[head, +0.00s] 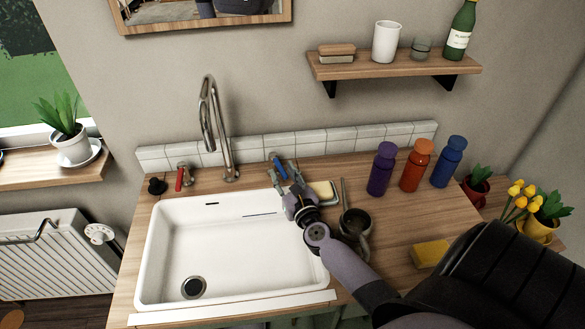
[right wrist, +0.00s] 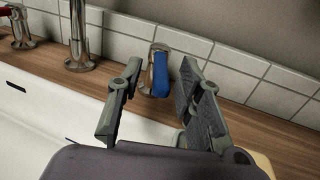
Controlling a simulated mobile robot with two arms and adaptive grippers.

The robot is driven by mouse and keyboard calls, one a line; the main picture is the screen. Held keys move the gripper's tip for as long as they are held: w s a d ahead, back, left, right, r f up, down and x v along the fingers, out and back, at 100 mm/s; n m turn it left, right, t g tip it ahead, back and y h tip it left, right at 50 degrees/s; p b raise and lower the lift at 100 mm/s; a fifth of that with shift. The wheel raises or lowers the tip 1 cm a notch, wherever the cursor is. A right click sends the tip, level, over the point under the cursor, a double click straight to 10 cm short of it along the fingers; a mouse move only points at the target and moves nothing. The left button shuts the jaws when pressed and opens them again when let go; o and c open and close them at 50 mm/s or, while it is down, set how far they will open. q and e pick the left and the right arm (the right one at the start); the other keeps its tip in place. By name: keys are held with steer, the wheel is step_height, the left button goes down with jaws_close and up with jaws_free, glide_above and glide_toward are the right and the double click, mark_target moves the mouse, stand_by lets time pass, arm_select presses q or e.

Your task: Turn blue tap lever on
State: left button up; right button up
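The blue tap lever (head: 279,167) sits on a short metal post on the counter, right of the tall curved faucet (head: 212,120). In the right wrist view the blue lever (right wrist: 161,74) stands roughly upright in the picture, between and beyond my open fingers. My right gripper (head: 283,181) is just in front of the lever; its two fingers (right wrist: 155,105) are apart, with a gap visible on both sides of the lever. I cannot tell whether either finger touches it. The red tap lever (head: 180,179) is on the faucet's left. My left gripper is not in view.
The white sink (head: 240,290) lies below and left of my right gripper. A soap dish with a sponge (head: 322,192) and a dark mug (head: 355,222) stand close right of it. The purple bottle (head: 382,168) and two others stand farther right. A tiled backsplash (head: 345,141) rises behind.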

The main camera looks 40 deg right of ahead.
steer(key=v, duration=1)
steer(key=shift+c, duration=0.3)
